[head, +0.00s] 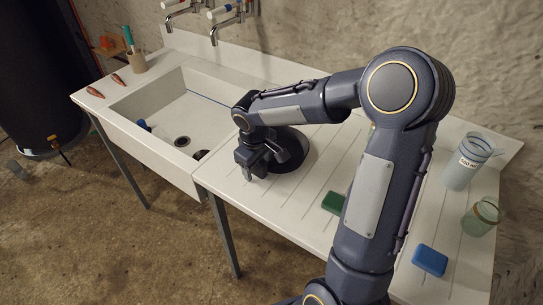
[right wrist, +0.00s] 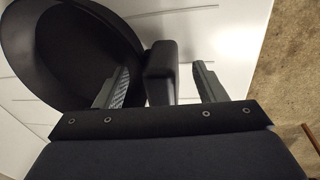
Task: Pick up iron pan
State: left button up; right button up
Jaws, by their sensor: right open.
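The iron pan (head: 293,158) is dark and round and sits on the white drainboard, just right of the sink. My forearm hides part of it in the head view. In the right wrist view the pan (right wrist: 60,50) fills the upper left, with its black handle (right wrist: 160,72) pointing toward my gripper. My right gripper (head: 250,172) is open at the pan's near left side. In the wrist view the right gripper (right wrist: 160,80) has one finger on each side of the handle, with visible gaps. My left gripper is out of view.
The sink (head: 180,112) lies left of the pan. A green block (head: 333,202), a blue block (head: 430,260), a clear measuring beaker (head: 466,165) and a greenish glass jar (head: 482,217) stand to the right.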

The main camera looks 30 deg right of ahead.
grip_shut()
jog(key=shift+w+r, duration=0.1)
dwell(0.4)
